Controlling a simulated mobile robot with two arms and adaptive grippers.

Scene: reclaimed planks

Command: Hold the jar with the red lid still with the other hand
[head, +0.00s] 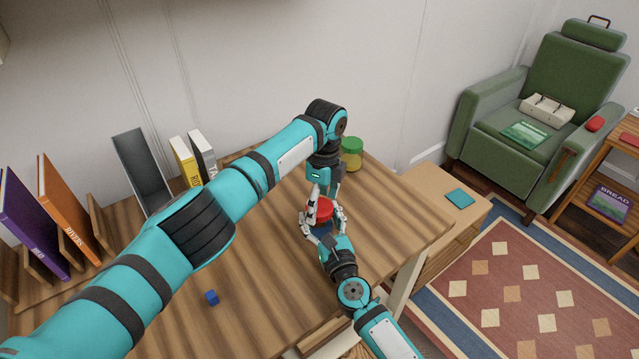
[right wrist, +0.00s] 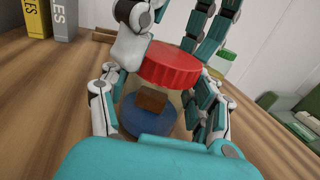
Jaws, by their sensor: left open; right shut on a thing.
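The jar with the red lid (head: 322,210) stands upright on the wooden table. In the right wrist view the red lid (right wrist: 167,66) tops a see-through body with a brown block (right wrist: 152,100) behind its wall. A round blue part (right wrist: 146,118) shows low down; I cannot tell whether it belongs to the jar. My right gripper (head: 323,222) is shut on the jar, its fingers on both sides of the body below the lid. My left gripper (head: 321,194) is open, pointing down from above, with fingers beside the lid. Contact with the lid is unclear.
A jar with a green lid (head: 351,153) stands behind at the table's back edge. Books and a rack (head: 93,228) line the left side. A low cabinet (head: 432,207) stands to the right.

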